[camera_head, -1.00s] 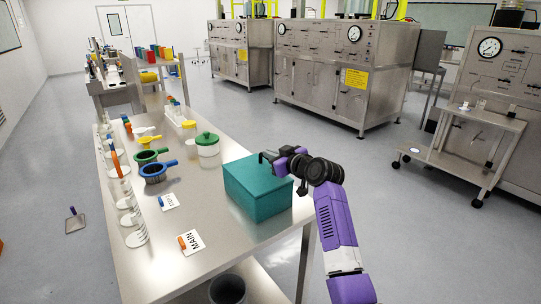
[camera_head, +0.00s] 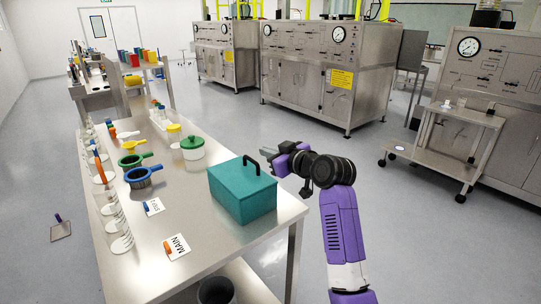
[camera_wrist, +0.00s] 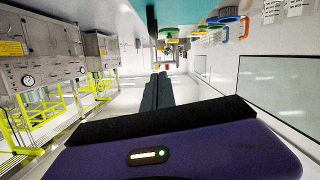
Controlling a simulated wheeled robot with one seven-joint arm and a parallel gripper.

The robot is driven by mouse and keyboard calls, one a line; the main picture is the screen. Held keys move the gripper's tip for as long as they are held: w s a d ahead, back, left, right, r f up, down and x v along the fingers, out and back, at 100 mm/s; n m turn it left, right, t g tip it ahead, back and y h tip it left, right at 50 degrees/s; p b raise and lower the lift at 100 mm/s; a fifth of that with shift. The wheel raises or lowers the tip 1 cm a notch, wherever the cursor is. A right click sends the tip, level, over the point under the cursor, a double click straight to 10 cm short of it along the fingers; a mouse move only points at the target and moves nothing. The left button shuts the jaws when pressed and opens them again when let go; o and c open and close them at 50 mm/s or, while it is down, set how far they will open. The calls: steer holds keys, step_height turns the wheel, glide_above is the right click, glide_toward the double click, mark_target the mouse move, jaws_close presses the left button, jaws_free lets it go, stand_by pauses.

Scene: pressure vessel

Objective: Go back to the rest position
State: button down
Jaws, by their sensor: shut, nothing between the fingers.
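My gripper (camera_head: 268,154) is at the right of the table in the head view, beside a teal box with a dark handle (camera_head: 242,190). There is a visible gap between the fingers and the box. The fingers (camera_wrist: 158,92) show shut and empty in the wrist view. My purple arm reaches up from the bottom right of the head view. The teal box stands closed on the table (camera_head: 200,243) near its right edge.
On the table are a white jar with a green lid (camera_head: 192,148), green and blue handled strainers (camera_head: 139,176), glassware along the left, and cards marked MAIN (camera_head: 177,246) and another word. A wheeled cart (camera_head: 445,145) and steel cabinets stand beyond open floor.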

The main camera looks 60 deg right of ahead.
steer(key=shift+s+a+r, duration=0.1)
steer(key=shift+s+a, duration=0.1)
steer(key=shift+s, duration=0.35)
